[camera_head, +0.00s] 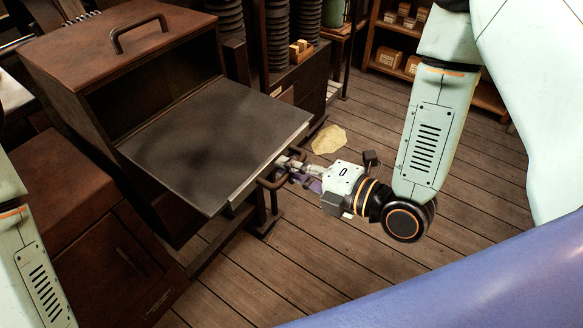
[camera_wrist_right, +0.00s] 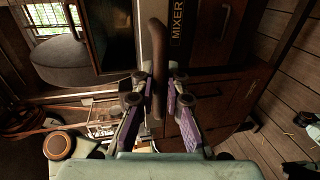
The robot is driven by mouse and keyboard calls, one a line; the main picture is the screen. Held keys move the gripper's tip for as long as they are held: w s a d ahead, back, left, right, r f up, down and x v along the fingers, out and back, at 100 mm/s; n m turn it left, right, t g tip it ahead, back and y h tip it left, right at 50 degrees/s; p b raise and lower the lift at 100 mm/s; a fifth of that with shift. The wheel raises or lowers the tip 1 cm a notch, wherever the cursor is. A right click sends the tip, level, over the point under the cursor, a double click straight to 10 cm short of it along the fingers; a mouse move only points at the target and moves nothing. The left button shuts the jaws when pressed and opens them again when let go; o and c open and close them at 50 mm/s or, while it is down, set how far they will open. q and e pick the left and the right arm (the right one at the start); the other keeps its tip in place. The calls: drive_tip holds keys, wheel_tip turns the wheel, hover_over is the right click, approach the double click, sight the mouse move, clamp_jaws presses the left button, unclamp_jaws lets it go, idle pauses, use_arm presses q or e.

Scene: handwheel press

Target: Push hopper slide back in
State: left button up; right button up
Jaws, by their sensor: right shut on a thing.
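The hopper slide (camera_head: 210,135) is a flat dark plate standing out from the open front of a rusty brown hopper box (camera_head: 70,90). Its front edge has a pale metal strip and a dark bar handle (camera_head: 265,183). My right gripper (camera_head: 284,168) is at this front edge with its fingers around the handle. In the right wrist view, the handle (camera_wrist_right: 158,40) stands upright between the purple-padded fingers of the right gripper (camera_wrist_right: 160,88), which are shut on it. My left gripper is out of view; only part of my left arm shows at the left edge.
A brown cabinet (camera_head: 90,235) stands below the hopper at left. A pale yellowish patch (camera_head: 328,139) lies on the plank floor (camera_head: 290,260) beyond my right gripper. Shelves with boxes (camera_head: 390,58) stand at the back. The floor right of the slide is mostly clear.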

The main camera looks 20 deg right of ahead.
drive_tip(key=shift+w+a, duration=0.1)
drive_tip(key=shift+w, duration=0.05)
clamp_jaws()
drive_tip(key=shift+w, duration=0.1)
